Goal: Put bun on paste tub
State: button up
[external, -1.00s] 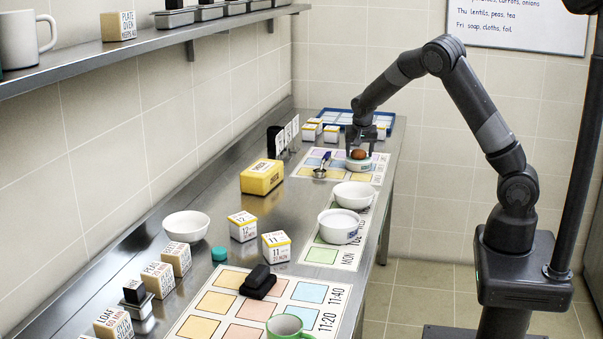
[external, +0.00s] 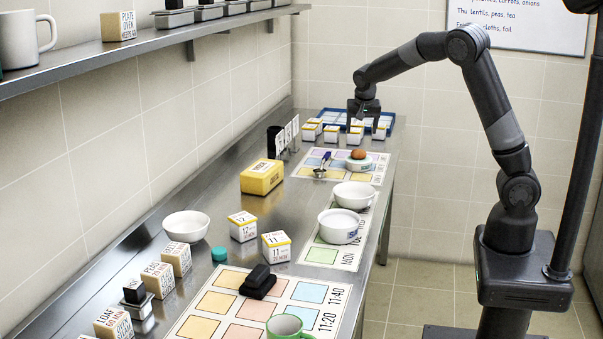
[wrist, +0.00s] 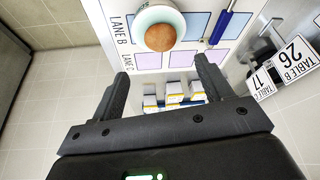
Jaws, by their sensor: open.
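The bun (external: 359,154) is a round brown ball. It rests on top of the paste tub (external: 358,165), a low white tub with dark lettering, on the lane card at the far end of the counter. In the wrist view the bun (wrist: 160,37) sits inside the outline of the tub's pale round top (wrist: 172,13). My gripper (external: 364,122) is above and beyond the tub, apart from the bun. In the wrist view its two fingers (wrist: 162,80) are spread with nothing between them.
Several small white boxes (external: 331,133) and a blue tray (external: 340,115) lie under and near my gripper. A blue-handled scoop (external: 320,172) lies left of the tub. White bowls (external: 353,195) and a yellow box (external: 262,177) stand nearer on the counter.

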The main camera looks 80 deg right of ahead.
jog(key=s+a+r+n+t+y, duration=0.1)
jog(key=s+a+r+n, duration=0.25)
jog(key=a, duration=0.35)
jog(key=s+a+r+n+t+y, duration=0.1)
jog(key=s+a+r+n, duration=0.15)
jog(key=s+a, duration=0.35)
jog(key=s+a+r+n+t+y, duration=0.1)
jog(key=s+a+r+n+y, duration=0.15)
jog(key=a, duration=0.55)
jog(key=s+a+n+t, duration=0.1)
jog(key=s+a+n, duration=0.5)
jog(key=s+a, duration=0.5)
jog(key=s, duration=0.3)
jog(key=shift+a, duration=0.25)
